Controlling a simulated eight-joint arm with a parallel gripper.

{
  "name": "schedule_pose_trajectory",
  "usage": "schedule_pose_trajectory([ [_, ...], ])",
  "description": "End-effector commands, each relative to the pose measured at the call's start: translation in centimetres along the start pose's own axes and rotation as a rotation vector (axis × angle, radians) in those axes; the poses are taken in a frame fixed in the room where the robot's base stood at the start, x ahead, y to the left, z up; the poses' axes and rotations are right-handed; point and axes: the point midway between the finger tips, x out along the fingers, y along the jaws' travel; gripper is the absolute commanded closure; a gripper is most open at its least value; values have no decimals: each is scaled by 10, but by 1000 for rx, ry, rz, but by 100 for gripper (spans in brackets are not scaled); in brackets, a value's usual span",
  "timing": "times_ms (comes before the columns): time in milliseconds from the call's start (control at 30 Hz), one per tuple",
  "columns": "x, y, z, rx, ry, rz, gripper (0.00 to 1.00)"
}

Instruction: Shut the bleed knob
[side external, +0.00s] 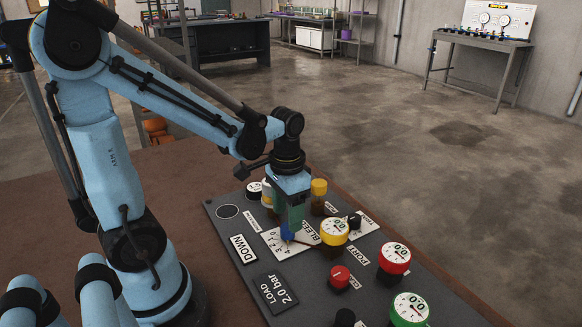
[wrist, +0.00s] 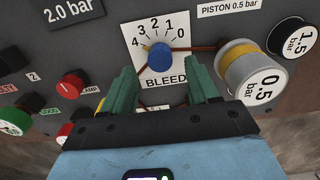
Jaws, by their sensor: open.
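The bleed knob (wrist: 160,57) is a round blue knob on a white plate (wrist: 178,22) marked BLEED, with a scale from 0 to 4.
The dark panel (side external: 225,235) also carries a yellow-rimmed gauge (side external: 334,231), a red-rimmed gauge (side external: 394,257), a green-rimmed gauge (side external: 410,308) and a red knob (side external: 340,276). In the wrist view a large 0.5 bar cylinder (wrist: 245,80) stands close to the right finger.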

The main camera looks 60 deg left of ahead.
Motion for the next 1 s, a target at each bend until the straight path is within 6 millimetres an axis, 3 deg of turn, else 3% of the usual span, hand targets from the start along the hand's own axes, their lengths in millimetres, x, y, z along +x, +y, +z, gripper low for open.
schedule_pose_trajectory([
  [267,36,0,-1,0,0,0,40],
  [800,43,0,0,0,1,0,40],
  [833,43,0,0,0,1,0,42],
  [1000,43,0,0,0,0,0,68],
])
